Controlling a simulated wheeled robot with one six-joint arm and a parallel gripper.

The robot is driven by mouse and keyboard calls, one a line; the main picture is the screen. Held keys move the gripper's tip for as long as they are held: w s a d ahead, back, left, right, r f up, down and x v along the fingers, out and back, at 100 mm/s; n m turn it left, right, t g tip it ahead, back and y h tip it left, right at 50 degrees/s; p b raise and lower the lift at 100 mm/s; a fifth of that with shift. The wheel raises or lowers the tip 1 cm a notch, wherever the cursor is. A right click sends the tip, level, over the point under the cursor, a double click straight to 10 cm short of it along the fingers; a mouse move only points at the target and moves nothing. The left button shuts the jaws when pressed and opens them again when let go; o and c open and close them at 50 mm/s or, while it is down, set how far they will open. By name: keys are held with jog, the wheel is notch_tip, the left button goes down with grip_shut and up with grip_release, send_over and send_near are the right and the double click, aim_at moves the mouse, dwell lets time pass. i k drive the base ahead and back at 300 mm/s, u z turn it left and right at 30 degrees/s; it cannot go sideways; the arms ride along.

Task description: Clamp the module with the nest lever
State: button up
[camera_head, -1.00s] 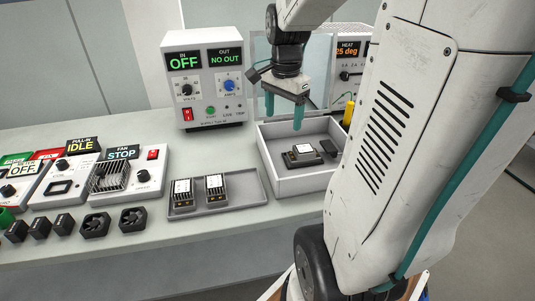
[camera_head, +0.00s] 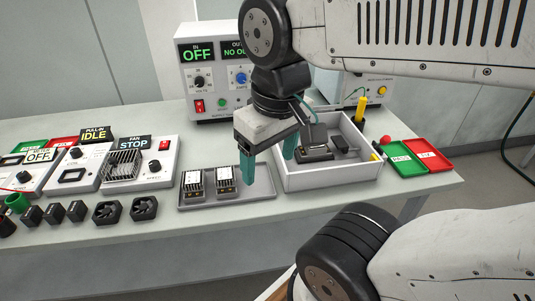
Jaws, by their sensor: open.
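My gripper (camera_head: 269,167) is open, with two teal fingers pointing down and nothing between them. Contact between finger and module cannot be judged.
A grey tray (camera_head: 262,190) with two modules stands left of the box. A power supply (camera_head: 187,75) is behind. A yellow-handled tool (camera_head: 361,108) stands at the box's back right. Green (camera_head: 405,160) and red (camera_head: 432,154) trays lie right. Fans and panels fill the left.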

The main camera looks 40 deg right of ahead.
aim_at(386, 139)
jog(key=k, duration=0.5)
jog(key=z, duration=1.35)
jog(key=k, duration=1.3)
jog(key=u, duration=0.7)
jog(key=i, duration=0.95)
jog(key=u, duration=0.05)
